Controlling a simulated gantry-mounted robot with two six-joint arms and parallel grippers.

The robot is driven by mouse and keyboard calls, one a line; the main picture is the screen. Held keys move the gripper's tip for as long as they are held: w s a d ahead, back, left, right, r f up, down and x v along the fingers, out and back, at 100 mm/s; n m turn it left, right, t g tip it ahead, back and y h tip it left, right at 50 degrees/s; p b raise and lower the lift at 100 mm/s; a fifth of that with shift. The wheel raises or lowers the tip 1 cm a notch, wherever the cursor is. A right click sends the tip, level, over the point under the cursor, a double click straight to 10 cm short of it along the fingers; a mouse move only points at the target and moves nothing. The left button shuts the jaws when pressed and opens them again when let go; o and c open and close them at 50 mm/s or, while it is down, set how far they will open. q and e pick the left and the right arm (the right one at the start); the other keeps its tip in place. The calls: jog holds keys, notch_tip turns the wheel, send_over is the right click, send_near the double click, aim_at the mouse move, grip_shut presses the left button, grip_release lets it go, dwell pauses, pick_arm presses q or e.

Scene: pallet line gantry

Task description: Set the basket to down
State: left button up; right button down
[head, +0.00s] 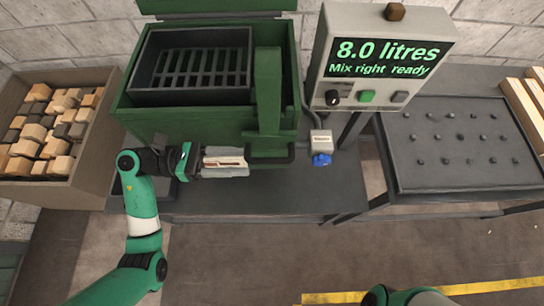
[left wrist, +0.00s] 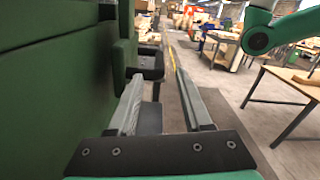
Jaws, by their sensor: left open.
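The basket (head: 191,97) is a dark open box with a slotted floor. It sits in the top of the green tank (head: 200,125), its rim showing near the tank's top edge. A green upright cover (head: 268,90) stands at the tank's right front. A black bar handle (head: 272,163) sticks out low below it. My left gripper (head: 246,163) is open at the left end of this handle. In the left wrist view my fingers (left wrist: 157,77) are apart, with the black handle (left wrist: 150,64) just beyond the tips. I cannot tell whether they touch it. My right gripper is out of view.
A control box (head: 385,55) reads "8.0 litres, Mix right ready". A blue-knobbed valve (head: 321,160) hangs close right of the handle. A crate of wood blocks (head: 90,90) stands left; a dark studded table (head: 455,145) stands right. The floor in front is clear.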

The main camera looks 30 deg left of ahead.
aim_at(272, 160)
pick_arm(q)
jog(key=x, duration=0.7)
jog(key=shift+w+d, duration=0.1)
jog(key=shift+d, duration=0.25)
grip_shut()
dwell(0.9)
